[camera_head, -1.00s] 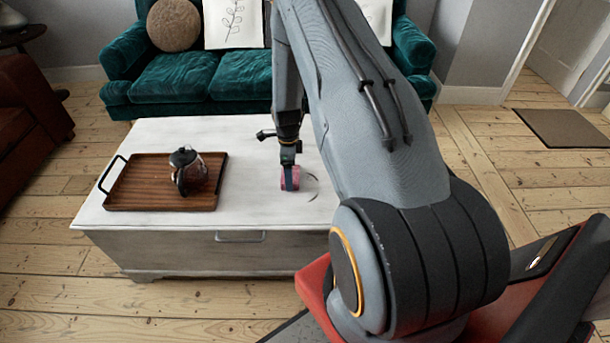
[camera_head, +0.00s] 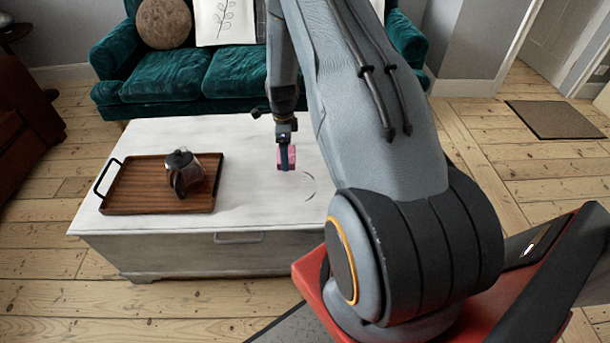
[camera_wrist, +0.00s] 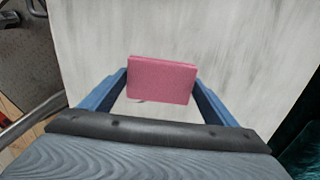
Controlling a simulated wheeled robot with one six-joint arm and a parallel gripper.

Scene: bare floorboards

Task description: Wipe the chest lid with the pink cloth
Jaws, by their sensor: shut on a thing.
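The pink cloth (camera_head: 280,161) looks like a folded block; in the wrist view it (camera_wrist: 162,79) sits between two blue fingers. My gripper (camera_head: 286,157) is shut on it, and its fingertips also show in the wrist view (camera_wrist: 161,82). The chest has a white lid (camera_head: 245,180) with grey streaks. The cloth is over the lid's right half, towards the sofa; I cannot tell whether it touches the lid. Thin dark curved marks (camera_head: 309,188) lie on the lid, nearer to me and right of the cloth. My arm hides the lid's right end.
A wooden tray (camera_head: 133,200) with black handles covers the lid's left part, and a glass coffee pot (camera_head: 184,173) stands on it. A green sofa (camera_head: 175,78) stands behind the chest. A brown armchair (camera_head: 22,125) is at the left. The lid's middle is clear.

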